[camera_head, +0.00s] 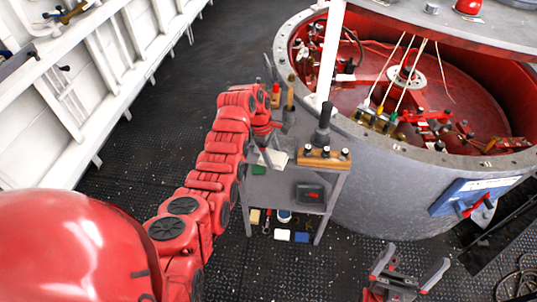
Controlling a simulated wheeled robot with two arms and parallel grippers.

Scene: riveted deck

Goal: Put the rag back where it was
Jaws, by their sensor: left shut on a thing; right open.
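My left arm reaches from the lower left to a small grey cart (335,190). My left gripper (268,143) is over the left side of the cart's top and is shut on a pale cloth, which looks like the rag (275,158). The rag hangs at the cart's near left edge; whether it touches the top is unclear. The arm and gripper hide part of the cart top. My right gripper (406,273) is open and empty at the bottom, low and to the right, apart from the cart.
A wooden block with dark knobs (323,157) and a dark bottle-like thing (322,125) stand on the cart.

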